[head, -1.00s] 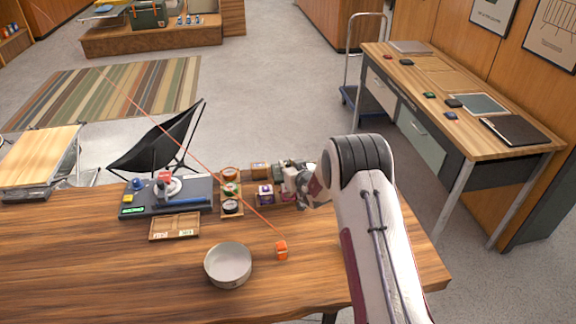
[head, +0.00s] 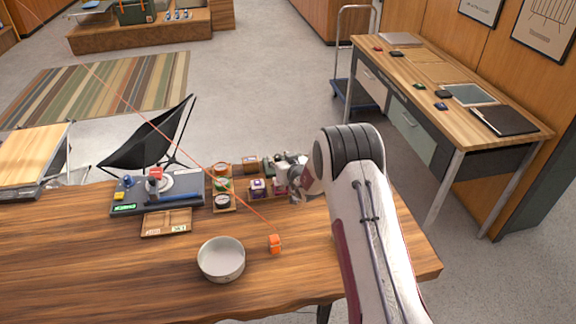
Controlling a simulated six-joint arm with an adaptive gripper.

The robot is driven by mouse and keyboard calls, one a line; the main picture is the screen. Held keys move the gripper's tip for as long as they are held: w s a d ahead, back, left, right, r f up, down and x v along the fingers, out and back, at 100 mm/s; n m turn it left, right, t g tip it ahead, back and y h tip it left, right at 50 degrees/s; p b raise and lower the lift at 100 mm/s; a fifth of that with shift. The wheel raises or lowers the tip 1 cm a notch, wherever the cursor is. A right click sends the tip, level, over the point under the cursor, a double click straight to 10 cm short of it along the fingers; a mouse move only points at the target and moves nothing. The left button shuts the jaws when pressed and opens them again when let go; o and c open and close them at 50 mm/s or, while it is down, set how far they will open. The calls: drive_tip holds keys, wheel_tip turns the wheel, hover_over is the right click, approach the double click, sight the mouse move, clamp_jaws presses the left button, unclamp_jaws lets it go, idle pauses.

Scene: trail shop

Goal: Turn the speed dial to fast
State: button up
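A dark, flat machine (head: 128,208) stands at the back left of the wooden table. It carries a pale round disc with a red part (head: 155,173) above it, a blue knob (head: 127,181) at its left, a lit green display (head: 124,208) and a blue bar (head: 180,197) along its front right. Which part is the speed dial, and its setting, is too small to tell. My gripper (head: 281,171) is well to the right of the machine, over the small goods at the table's back edge. Its fingers are too small and blurred to show whether they are open.
Small tins and boxes in wooden racks (head: 222,209) stand between the machine and my gripper. The table's left front is clear.

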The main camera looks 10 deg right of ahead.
drive_tip(key=shift+v, duration=5.75)
drive_tip(key=shift+r, duration=0.15)
